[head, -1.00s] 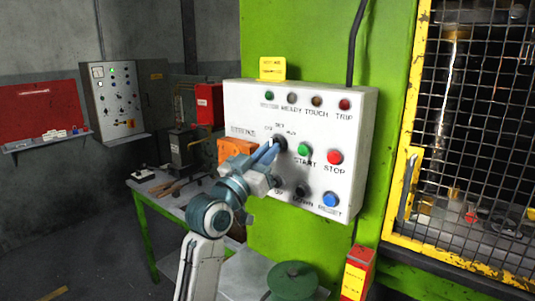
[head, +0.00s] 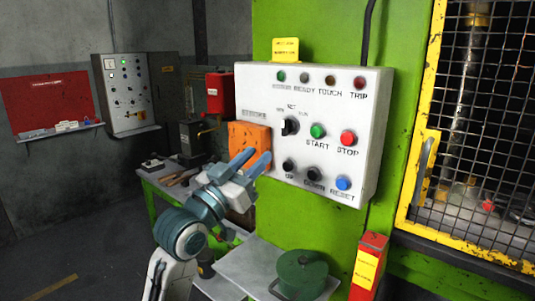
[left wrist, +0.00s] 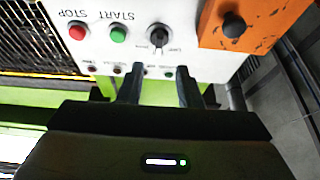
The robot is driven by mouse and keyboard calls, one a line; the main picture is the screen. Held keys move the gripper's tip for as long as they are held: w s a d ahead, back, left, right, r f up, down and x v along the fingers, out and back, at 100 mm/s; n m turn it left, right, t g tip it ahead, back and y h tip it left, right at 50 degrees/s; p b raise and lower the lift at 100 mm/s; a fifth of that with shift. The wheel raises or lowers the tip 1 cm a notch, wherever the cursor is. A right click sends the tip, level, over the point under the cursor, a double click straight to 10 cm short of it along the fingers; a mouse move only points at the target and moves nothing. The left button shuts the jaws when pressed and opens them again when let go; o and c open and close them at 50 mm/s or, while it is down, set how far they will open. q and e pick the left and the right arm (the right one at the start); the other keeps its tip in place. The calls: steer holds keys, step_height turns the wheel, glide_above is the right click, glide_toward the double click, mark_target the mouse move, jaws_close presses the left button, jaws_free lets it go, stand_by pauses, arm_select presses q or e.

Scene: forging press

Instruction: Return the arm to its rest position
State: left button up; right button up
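My left gripper (head: 253,163) is in the lower middle of the head view, in front of the orange box at the panel's left edge. Its two blue-grey fingers are apart with nothing between them. In the left wrist view the fingers (left wrist: 158,75) also stand apart, below the black selector knob. The white control panel (head: 265,95) carries the black selector knob (head: 290,126), a green START button (head: 318,131) and a red STOP button (head: 348,138). The gripper is clear of the knob in the head view. My right gripper is not in view.
The orange box (head: 241,134) sits close behind the gripper. A green lidded pot (head: 301,274) stands on a grey shelf below the panel. A yellow-framed mesh guard (head: 480,130) is at the right. A green workbench (head: 160,182) with tools stands at the left.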

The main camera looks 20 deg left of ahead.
arm_select(q)
steer(key=shift+v, duration=0.85)
